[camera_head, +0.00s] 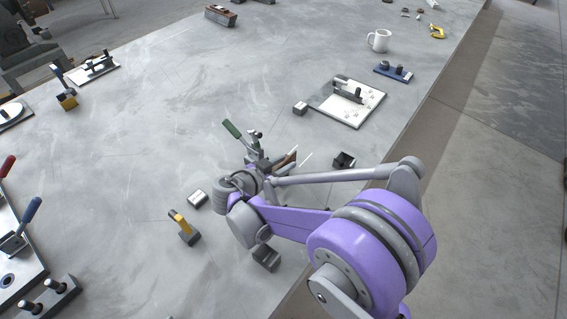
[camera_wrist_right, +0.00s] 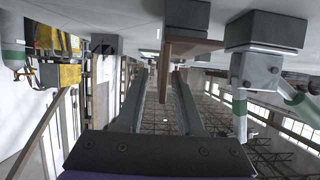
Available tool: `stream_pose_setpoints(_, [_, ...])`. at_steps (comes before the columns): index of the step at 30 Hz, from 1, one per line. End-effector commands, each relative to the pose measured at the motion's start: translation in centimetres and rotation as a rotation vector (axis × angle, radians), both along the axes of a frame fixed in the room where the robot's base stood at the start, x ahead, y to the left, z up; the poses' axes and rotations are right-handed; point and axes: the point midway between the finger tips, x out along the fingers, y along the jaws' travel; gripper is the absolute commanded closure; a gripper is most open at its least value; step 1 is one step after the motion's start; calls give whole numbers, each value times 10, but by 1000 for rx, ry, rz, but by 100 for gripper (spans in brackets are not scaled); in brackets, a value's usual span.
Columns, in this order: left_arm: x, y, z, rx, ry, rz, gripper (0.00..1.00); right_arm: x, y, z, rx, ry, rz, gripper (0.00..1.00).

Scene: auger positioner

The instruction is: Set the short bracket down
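My right gripper (camera_head: 292,160) is low over the table's middle in the head view, partly hidden by my own arm. A grey block with a brown flat piece (camera_wrist_right: 188,30) is just beyond the fingertips, near the right finger. A small dark bracket-like piece (camera_head: 343,160) lies on the table to the right of the gripper. I cannot tell which piece is the short bracket. My left gripper is not in view.
A green-handled clamp (camera_head: 232,130) stands close beside the right gripper and also shows in the wrist view (camera_wrist_right: 240,95). A white plate with a fixture (camera_head: 365,108) and a mug (camera_head: 379,40) are farther back. A yellow-topped piece (camera_head: 182,222) lies nearer. The table's middle left is clear.

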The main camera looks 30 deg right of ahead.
Motion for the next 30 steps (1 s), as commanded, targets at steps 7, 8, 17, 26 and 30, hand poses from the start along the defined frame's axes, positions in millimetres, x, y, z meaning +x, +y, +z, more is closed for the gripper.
stream_pose_setpoints(7, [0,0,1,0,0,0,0,0,0,1,0,0,0,64])
stream_pose_setpoints(8, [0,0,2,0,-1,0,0,0,0,3,0,0,0,64])
stream_pose_setpoints(17, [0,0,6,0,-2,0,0,-17,43,22,1,0,6,64])
stream_pose_setpoints(26, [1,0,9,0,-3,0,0,-37,91,43,0,0,3,64])
stream_pose_setpoints(30, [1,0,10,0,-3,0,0,-41,100,48,0,0,1,64])
